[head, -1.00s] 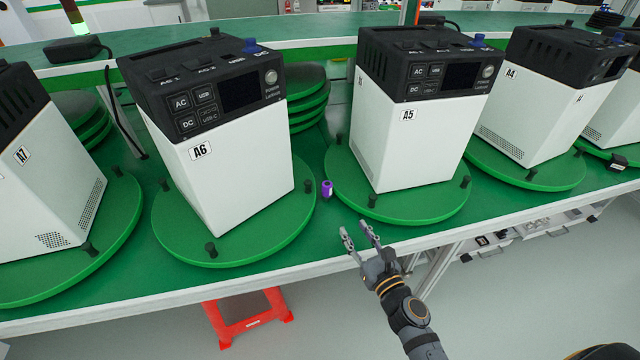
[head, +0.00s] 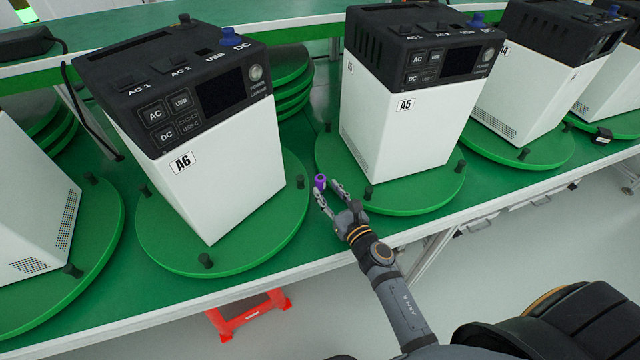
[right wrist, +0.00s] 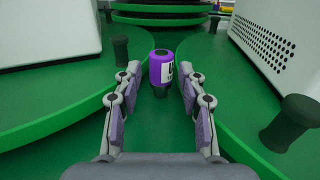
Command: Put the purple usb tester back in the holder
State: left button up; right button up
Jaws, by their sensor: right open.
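The purple usb tester (head: 320,182) stands upright on the green bench between the turntables of units A6 and A5. In the right wrist view the tester (right wrist: 161,68) is a purple cylinder with a white label and a dark lower end. My right gripper (head: 328,190) is open, its fingers pointing at the tester. In the right wrist view the fingertips of the gripper (right wrist: 161,80) lie on either side of the tester, with gaps visible. My left gripper is not in view. I cannot make out a holder for certain.
Unit A6 (head: 215,185) stands on a green turntable (head: 165,250) at left. Unit A5 (head: 395,135) stands on another turntable (head: 420,197) at right. Short black pegs (right wrist: 121,50) rise from the turntable rims close to the gripper. A red stool (head: 250,318) is under the bench.

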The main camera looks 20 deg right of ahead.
aim_at(323, 183)
jog(key=shift+w+r, duration=0.2)
jog(key=w, duration=0.1)
jog(key=w+p, duration=0.1)
jog(key=w, duration=0.2)
jog(key=shift+w+a, duration=0.3)
jog(key=shift+a, duration=0.1)
jog(key=shift+s, duration=0.1)
jog(key=shift+c, duration=0.6)
grip_shut()
